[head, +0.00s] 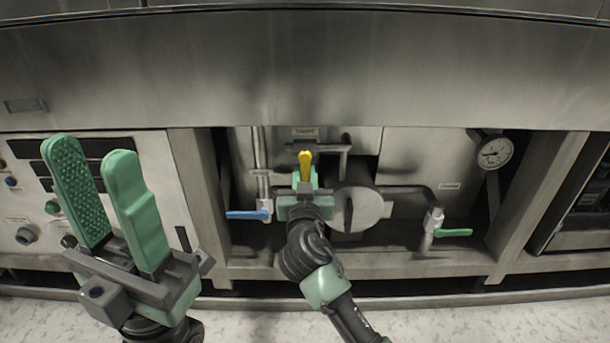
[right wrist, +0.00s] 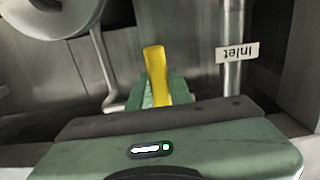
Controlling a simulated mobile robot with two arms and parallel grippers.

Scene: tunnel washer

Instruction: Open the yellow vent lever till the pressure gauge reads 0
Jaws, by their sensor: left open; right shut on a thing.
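The yellow vent lever (head: 305,160) stands in the recess of the washer, its tip pointing up in the head view. My right gripper (head: 304,180) is shut on it; the fingers hide its lower part. In the right wrist view the yellow lever (right wrist: 155,75) rises from between the green fingers (right wrist: 155,98). The round pressure gauge (head: 495,152) is at the right of the recess; its needle is too small to read surely. My left gripper (head: 98,190) is open and empty at the left, in front of the control panel.
A blue lever (head: 246,215) sits left of my right gripper and a green lever (head: 454,233) at the right. A round drum end (head: 360,208) is just right of the gripper. An "Inlet" label (right wrist: 237,52) hangs on a pipe. Frame posts (head: 199,190) bound the recess.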

